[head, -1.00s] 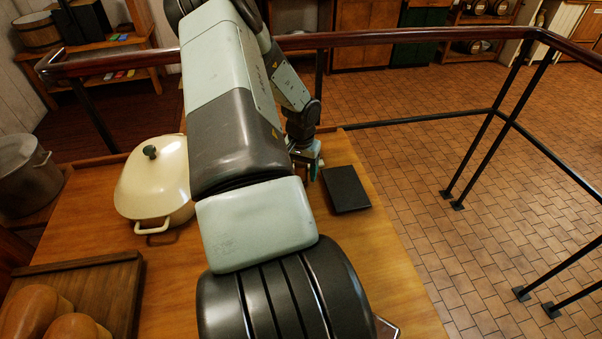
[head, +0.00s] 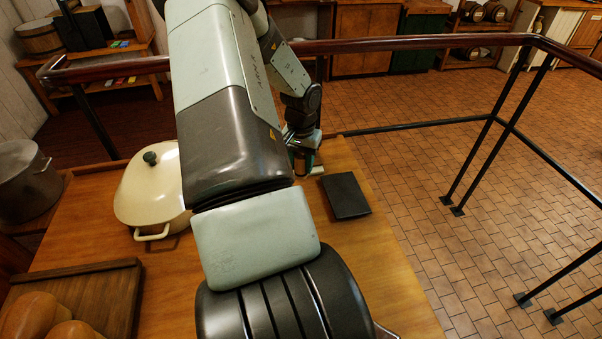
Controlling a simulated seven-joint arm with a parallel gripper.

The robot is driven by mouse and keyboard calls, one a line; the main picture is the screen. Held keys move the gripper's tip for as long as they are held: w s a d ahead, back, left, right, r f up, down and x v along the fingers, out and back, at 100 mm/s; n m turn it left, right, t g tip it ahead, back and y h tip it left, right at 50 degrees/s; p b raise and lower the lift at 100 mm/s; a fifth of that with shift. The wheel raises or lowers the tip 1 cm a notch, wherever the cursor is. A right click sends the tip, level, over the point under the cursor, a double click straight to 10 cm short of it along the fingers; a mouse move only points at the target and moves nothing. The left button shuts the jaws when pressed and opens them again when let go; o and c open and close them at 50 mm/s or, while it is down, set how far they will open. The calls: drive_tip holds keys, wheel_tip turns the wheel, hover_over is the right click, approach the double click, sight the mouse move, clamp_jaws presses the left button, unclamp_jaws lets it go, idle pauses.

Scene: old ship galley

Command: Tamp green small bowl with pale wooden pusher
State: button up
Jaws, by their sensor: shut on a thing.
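My gripper (head: 305,160) is over the far end of the wooden table (head: 385,285), just beyond and left of a dark flat object. It is small in the head view and partly covered by my own arm. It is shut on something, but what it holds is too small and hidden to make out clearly. I cannot pick out the pale wooden pusher. The green small bowl cannot be seen either; my arm hides much of the table's middle.
A cream lidded pot (head: 150,190) stands left of my arm. The dark flat object (head: 346,195) lies at the right. A wooden board (head: 110,290) with loaves (head: 35,318) is at the near left. A grey pot (head: 25,180) stands farther left. A railing (head: 400,45) runs behind the table.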

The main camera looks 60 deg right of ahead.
sight(297, 155)
drive_tip(key=r, duration=0.2)
drive_tip(key=w+r, duration=0.1)
drive_tip(key=r, duration=0.1)
drive_tip(key=shift+a, duration=0.35)
drive_tip(key=w+a, duration=0.8)
drive_tip(key=a, duration=0.1)
drive_tip(key=shift+w+a+f, duration=0.1)
drive_tip(key=shift+f, duration=1)
drive_tip(key=shift+w+a+f, duration=0.1)
drive_tip(key=shift+f, duration=1)
drive_tip(key=shift+f, duration=0.9)
idle(0.5)
wheel_tip(297, 155, up, 7)
idle(0.8)
drive_tip(key=shift+r, duration=0.1)
